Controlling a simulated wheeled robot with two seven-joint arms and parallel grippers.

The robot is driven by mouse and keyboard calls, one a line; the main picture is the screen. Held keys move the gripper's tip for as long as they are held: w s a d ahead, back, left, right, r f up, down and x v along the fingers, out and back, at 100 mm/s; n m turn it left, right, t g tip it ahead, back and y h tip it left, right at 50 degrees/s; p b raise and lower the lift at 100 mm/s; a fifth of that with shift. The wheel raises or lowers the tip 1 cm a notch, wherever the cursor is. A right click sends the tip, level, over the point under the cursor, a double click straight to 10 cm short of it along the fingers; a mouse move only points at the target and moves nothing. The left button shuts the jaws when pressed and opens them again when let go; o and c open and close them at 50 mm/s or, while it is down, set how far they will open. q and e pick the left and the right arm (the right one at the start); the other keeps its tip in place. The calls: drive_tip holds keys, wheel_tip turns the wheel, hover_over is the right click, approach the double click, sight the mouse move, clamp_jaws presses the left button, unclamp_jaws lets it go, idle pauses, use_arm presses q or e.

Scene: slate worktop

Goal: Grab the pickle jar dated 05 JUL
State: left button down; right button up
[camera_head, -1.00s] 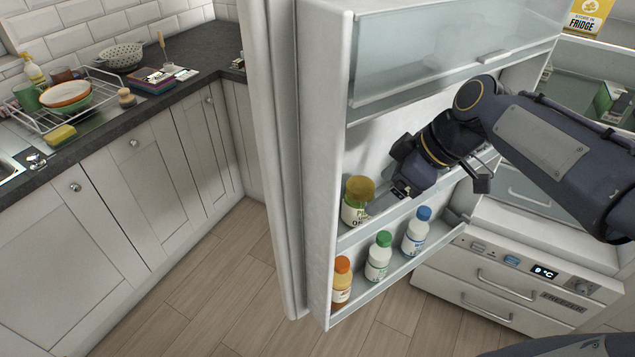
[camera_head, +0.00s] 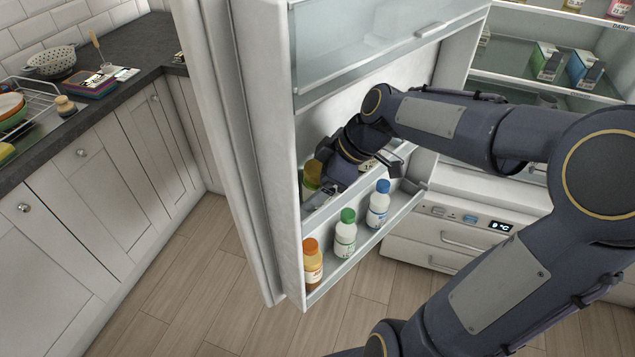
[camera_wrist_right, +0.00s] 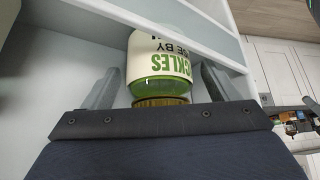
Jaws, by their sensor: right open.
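A pickle jar (camera_head: 312,171) with an olive-yellow lid and green contents stands on the fridge door's upper shelf. In the right wrist view the jar (camera_wrist_right: 158,60) appears upside down. Its label shows part of "PICKLES" and "USE BY"; the date is cut off, so I cannot read it. My right gripper (camera_head: 324,196) is at the jar, partly hiding it in the head view. In the wrist view its open fingers (camera_wrist_right: 160,86) stand on either side of the jar, with a gap on each side. My left gripper is not in view.
The lower door shelf holds an orange-capped bottle (camera_head: 312,264), a green-capped bottle (camera_head: 345,234) and a blue-capped bottle (camera_head: 378,204). A pale item (camera_head: 368,165) sits partly hidden behind my right gripper. The door's clear compartment (camera_head: 385,42) is above. Cartons (camera_head: 546,62) stand inside the fridge.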

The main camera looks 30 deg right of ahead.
drive_tip(key=c, duration=1.3)
drive_tip(key=shift+r, duration=0.1)
